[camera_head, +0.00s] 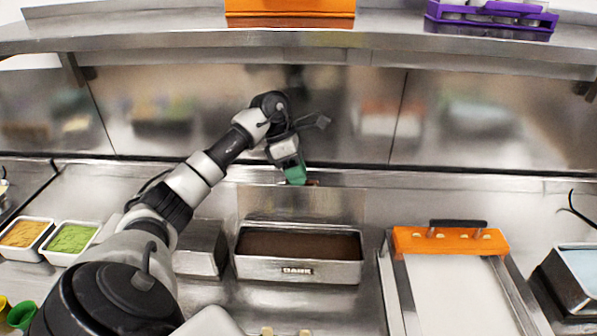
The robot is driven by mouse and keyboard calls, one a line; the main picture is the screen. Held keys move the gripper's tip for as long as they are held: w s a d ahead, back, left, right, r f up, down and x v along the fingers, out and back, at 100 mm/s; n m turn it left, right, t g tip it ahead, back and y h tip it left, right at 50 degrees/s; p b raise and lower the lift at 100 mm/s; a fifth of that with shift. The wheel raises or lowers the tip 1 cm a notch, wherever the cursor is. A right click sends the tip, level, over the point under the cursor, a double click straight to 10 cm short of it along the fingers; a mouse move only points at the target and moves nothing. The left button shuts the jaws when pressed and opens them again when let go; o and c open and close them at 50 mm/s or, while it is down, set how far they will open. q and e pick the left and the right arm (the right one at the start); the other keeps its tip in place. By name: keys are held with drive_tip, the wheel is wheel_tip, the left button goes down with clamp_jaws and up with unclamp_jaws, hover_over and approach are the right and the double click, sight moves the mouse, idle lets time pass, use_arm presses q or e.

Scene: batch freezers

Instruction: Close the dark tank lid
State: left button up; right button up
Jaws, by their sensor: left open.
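The dark tank (298,271) is a steel rectangular tank with a "DARK" label on its front, in the middle of the counter. Its top is open and dark brown contents show inside. Its lid (335,206) appears as a steel panel standing upright along the tank's back edge. My left gripper (297,180), with green fingertips, is open and points down near the lid's upper edge. I cannot tell whether it touches the lid or is in front of or behind it. My right gripper is out of view.
A closed steel box (201,250) stands left of the tank, partly behind my left arm. An orange-topped frame with a white board (455,290) stands to the right. Green (72,238) and yellow-orange (24,233) food pans sit at the left. A steel shelf (200,40) runs above.

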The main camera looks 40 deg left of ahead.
use_arm(q)
drive_tip(key=shift+d+f, duration=0.3)
drive_tip(key=shift+f, duration=0.05)
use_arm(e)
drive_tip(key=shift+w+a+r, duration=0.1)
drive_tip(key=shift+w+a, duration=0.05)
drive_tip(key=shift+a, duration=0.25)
use_arm(q)
clamp_jaws()
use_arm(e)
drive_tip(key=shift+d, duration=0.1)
